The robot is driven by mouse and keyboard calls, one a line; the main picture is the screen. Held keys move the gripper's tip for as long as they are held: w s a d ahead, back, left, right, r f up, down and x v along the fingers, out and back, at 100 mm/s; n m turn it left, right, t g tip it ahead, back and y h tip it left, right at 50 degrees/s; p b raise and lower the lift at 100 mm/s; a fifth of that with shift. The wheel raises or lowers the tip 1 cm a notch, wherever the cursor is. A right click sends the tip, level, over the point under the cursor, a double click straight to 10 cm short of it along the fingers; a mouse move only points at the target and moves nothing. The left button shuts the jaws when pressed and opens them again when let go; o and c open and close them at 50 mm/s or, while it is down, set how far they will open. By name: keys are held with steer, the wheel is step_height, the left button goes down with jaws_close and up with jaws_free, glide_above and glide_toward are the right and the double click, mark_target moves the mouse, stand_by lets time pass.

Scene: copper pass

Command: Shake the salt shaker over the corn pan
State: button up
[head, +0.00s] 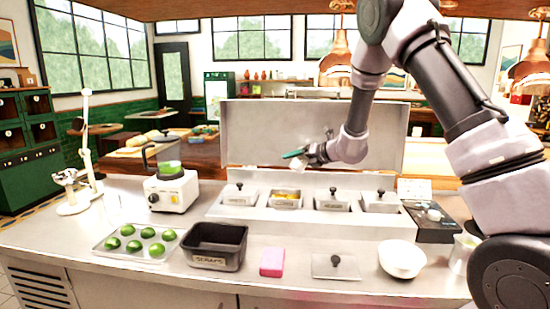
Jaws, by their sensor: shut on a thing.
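My gripper (312,154) is raised above the steel pan station, in front of its upright lid. It is shut on a small teal and pale thing, the salt shaker (293,154), which lies tilted nearly on its side and points left. Fine detail of the shaker and fingertips is too small to make out. The corn pan (286,204) is open, with yellow corn (286,196) showing inside. The shaker is well above it, roughly over it in the picture; the exact depth is hard to tell.
Lidded pans (240,195) (332,201) (380,202) flank the corn pan. A blender (170,185) is left.

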steer(key=s+a+f+m+y, duration=0.1)
steer(key=a+m+y, duration=0.6)
steer(key=m, duration=1)
steer(key=shift+s+a+f+y, duration=0.3)
steer(key=shift+a+f+y, duration=0.1)
steer(key=shift+f+y, duration=0.25)
steer(key=shift+r, duration=0.1)
steer(key=shift+r, duration=0.1)
